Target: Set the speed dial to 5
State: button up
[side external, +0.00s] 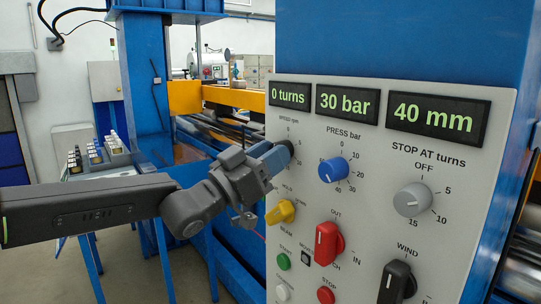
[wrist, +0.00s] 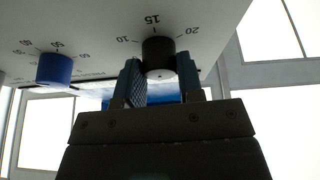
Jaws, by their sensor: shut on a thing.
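The speed dial is a black round knob (wrist: 158,52) in the wrist view, with the numbers 10, 15 and 20 printed around its visible side. My gripper (wrist: 159,76) has one finger on each side of this knob and is shut on it. I cannot make out where the dial's pointer stands. In the side external view my gripper (side external: 279,157) reaches the left edge of the panel, under the "SPEED rpm" label, and mostly hides the dial.
The grey control panel (side external: 450,190) carries a blue PRESS knob (side external: 333,169) close to the right of my gripper. A yellow selector (side external: 281,212) sits just below it. A grey STOP AT dial (side external: 412,200), red lever (side external: 327,243) and black WIND lever (side external: 397,281) stick out further away.

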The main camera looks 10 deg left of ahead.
jog(key=shift+w+a+r+m+g+h, duration=0.1)
jog(key=shift+m+g+h, duration=0.3)
jog(key=shift+m+g, duration=1.3)
jog(key=shift+s+f+m+g+h, duration=0.1)
jog(key=shift+m+g+h, duration=0.3)
jog(key=shift+m, duration=2.5)
jog(key=shift+w+a+r+m+g+h, duration=0.1)
jog(key=shift+m+g+h, duration=0.3)
jog(key=shift+m+g, duration=1.25)
jog(key=shift+m+t, duration=0.65)
jog(key=shift+m, duration=0.2)
jog(key=o, duration=0.9)
jog(key=v, duration=1.3)
jog(key=shift+s+a, duration=0.2)
jog(key=shift+a, duration=0.15)
jog(key=shift+r, duration=0.1)
